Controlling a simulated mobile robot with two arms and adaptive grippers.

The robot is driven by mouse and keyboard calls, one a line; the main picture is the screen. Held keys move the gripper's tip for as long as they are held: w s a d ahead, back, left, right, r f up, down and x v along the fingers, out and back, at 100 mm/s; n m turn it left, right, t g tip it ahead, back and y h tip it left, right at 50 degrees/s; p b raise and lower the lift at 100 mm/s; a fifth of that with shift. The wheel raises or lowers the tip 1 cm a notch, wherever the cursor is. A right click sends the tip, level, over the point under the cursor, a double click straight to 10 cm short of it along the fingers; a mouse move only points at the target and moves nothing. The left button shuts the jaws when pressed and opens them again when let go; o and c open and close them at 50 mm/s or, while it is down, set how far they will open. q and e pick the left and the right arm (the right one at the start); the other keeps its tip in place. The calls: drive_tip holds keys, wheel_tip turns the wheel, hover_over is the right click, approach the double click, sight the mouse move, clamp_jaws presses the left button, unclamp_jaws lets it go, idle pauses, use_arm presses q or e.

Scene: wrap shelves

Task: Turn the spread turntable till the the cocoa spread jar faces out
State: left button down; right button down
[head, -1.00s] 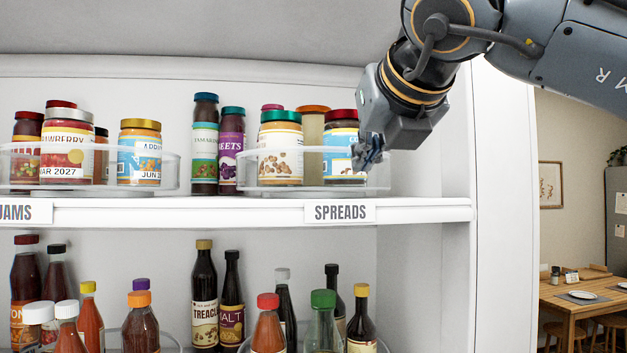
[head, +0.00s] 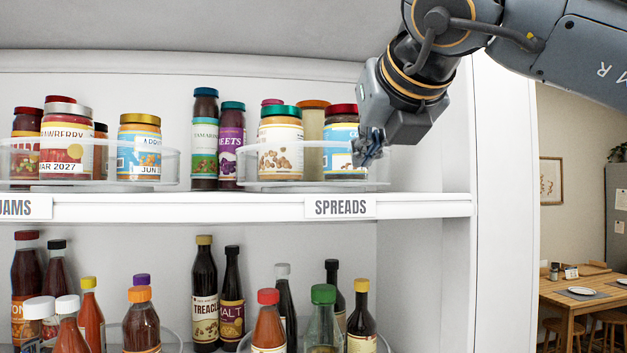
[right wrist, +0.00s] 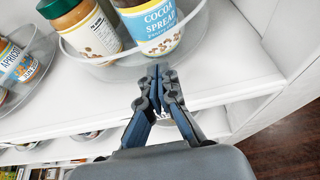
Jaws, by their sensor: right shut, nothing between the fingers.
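The spread turntable (head: 262,183) is a round tray with a clear rim on the upper shelf, above the SPREADS label (head: 340,208). The cocoa spread jar (head: 341,134) has a dark red lid and a blue and white label. It stands on the tray's front right, partly hidden by my right gripper (head: 366,158) in the head view. In the right wrist view the jar's name (right wrist: 160,25) is readable. My right gripper (right wrist: 158,78) is shut and empty, its fingertips close to the rim's outer side; contact is unclear. My left gripper is not in view.
A green-lidded jar (head: 280,135) stands left of the cocoa jar on the turntable, with other jars behind. Two tall jars (head: 231,147) stand left of the tray. The shelf's side wall (head: 457,125) is to the right. Bottles fill the lower shelf.

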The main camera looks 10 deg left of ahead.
sight(310, 163)
drive_tip(key=shift+w+a+p, duration=0.3)
drive_tip(key=shift+w+a, duration=0.15)
drive_tip(key=shift+w, duration=0.3)
idle(0.4)
drive_tip(key=shift+s+a+b, duration=0.25)
drive_tip(key=shift+s+a, duration=0.15)
drive_tip(key=shift+a, duration=0.3)
drive_tip(key=shift+s+a+b, duration=0.2)
drive_tip(key=shift+s+a, duration=0.2)
drive_tip(key=shift+a, duration=0.3)
drive_tip(key=shift+a, duration=0.1)
drive_tip(key=shift+s+a, duration=0.1)
drive_tip(key=shift+a, duration=1.4)
drive_tip(key=shift+d, duration=0.1)
